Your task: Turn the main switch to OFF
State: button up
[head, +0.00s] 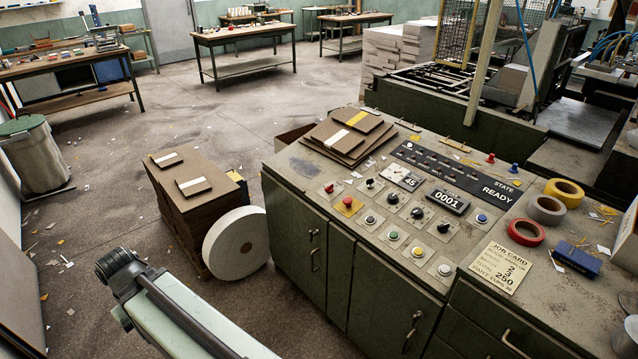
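The main switch is on or near the control panel, but labels are too small to tell which control it is. The sloped grey-green console top (290,163) carries several black rotary knobs, among them an upper one (370,183), a middle one (392,198) and a lower right one (443,227). A red mushroom button (349,202) sits on a yellow plate at the panel's left. The state display (497,190) reads READY. My gripper is not in view; only my pale arm link and a dark joint show at the lower left, apart from the console.
Stacked brown boards (345,135) lie on the console's back left. Tape rolls (526,232), a job card (497,267) and a blue box (577,258) lie at its right. A board stack (190,205) and white roll (235,243) stand left. Open floor lies behind.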

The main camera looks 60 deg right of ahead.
aim_at(329, 189)
jog(key=i, duration=0.85)
